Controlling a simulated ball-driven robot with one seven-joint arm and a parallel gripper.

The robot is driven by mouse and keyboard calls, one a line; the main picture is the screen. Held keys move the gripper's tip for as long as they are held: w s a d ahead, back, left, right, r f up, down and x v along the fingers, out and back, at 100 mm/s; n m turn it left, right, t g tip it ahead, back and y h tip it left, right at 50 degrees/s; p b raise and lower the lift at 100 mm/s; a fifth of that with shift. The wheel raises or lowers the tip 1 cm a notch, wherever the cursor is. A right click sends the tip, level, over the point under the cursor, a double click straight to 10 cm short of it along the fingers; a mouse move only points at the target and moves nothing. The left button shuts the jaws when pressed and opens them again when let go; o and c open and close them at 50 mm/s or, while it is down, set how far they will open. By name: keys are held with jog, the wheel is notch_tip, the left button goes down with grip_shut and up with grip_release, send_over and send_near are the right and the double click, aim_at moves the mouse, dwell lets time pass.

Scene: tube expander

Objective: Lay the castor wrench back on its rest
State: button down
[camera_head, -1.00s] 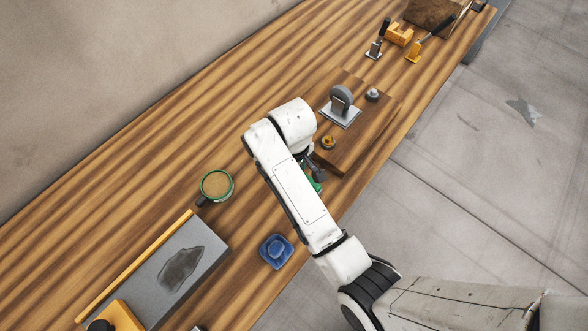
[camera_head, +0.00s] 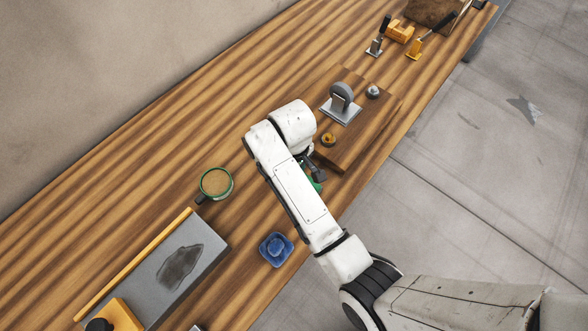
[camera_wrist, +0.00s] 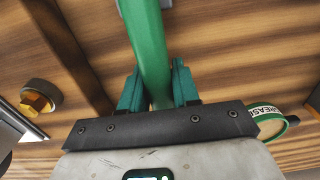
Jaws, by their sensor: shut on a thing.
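The castor wrench shows in the wrist view as a long green handle (camera_wrist: 148,35) running up out of the frame. My gripper (camera_wrist: 157,78) is shut on it, with a teal finger on each side. The wrench's far end is cut off at the top of the view. In the head view only a small bit of green (camera_head: 314,185) shows beside my arm, near the front corner of a wooden board. My arm hides most of the gripper there. I cannot tell which thing is the wrench's rest.
The wooden board (camera_head: 365,143) bears a grey wheel on a plate (camera_head: 341,103), a grey knob (camera_head: 373,91) and a brass nut (camera_head: 328,139). Yellow stands (camera_head: 414,49) are at the back.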

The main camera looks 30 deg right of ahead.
jog(key=shift+f, duration=0.25)
jog(key=c, duration=0.7)
grip_release()
jog(key=shift+c, duration=0.2)
notch_tip(320, 180, up, 3)
jog(key=p, duration=0.3)
jog(key=shift+r, duration=2.55)
